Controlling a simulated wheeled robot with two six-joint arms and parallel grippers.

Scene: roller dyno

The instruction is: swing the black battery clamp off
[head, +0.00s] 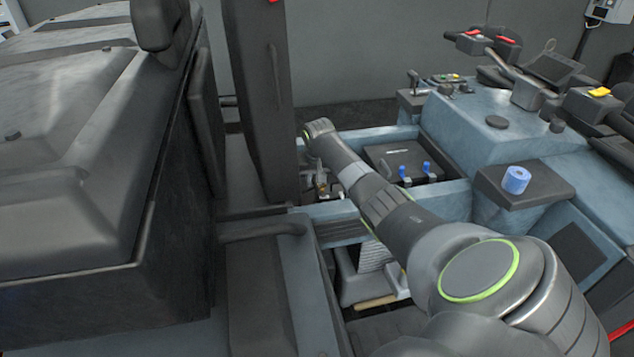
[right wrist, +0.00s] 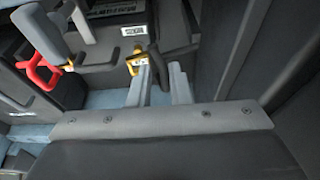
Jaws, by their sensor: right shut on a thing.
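My right gripper (right wrist: 160,82) has its two grey fingers around a narrow black piece, the black battery clamp (right wrist: 157,62), in the right wrist view. A yellow-orange part (right wrist: 135,62) sits just left of the clamp. The fingers hide part of the clamp. In the head view my right arm reaches in from the lower right, and its gripper (head: 321,184) is small and partly hidden beside the dark upright panel. My left gripper is not in view.
A black box with blue levers (head: 415,170) stands right of my arm. A red handle (right wrist: 38,72) shows at the left of the wrist view. The tall dark panel (head: 262,90) and the large dark hood (head: 80,150) crowd the left side.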

